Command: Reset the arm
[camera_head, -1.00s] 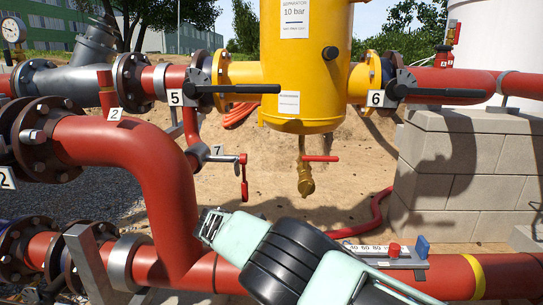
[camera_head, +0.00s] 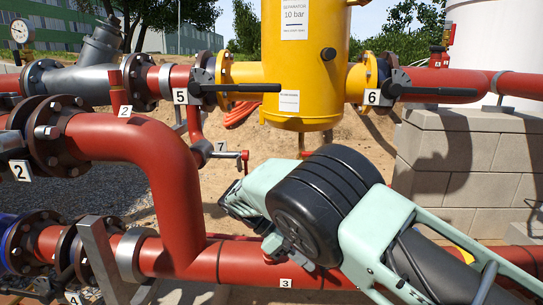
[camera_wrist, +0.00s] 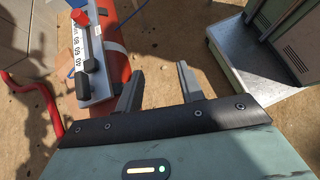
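My arm, pale green with a black joint, crosses the lower right of the head view. My gripper (camera_wrist: 158,85) shows in the wrist view with its two grey fingers apart and nothing between them. It is over sandy ground beside a red pipe. I cannot make out the fingers in the head view.
A panel with a red knob and black levers (camera_wrist: 88,58) sits by the red pipe (camera_wrist: 120,35), left of my fingers. A metal cabinet (camera_wrist: 285,35) stands right. A yellow separator (camera_head: 302,75), handles 5 (camera_head: 237,88) and 6 (camera_head: 435,91), and block wall (camera_head: 450,170) surround my arm.

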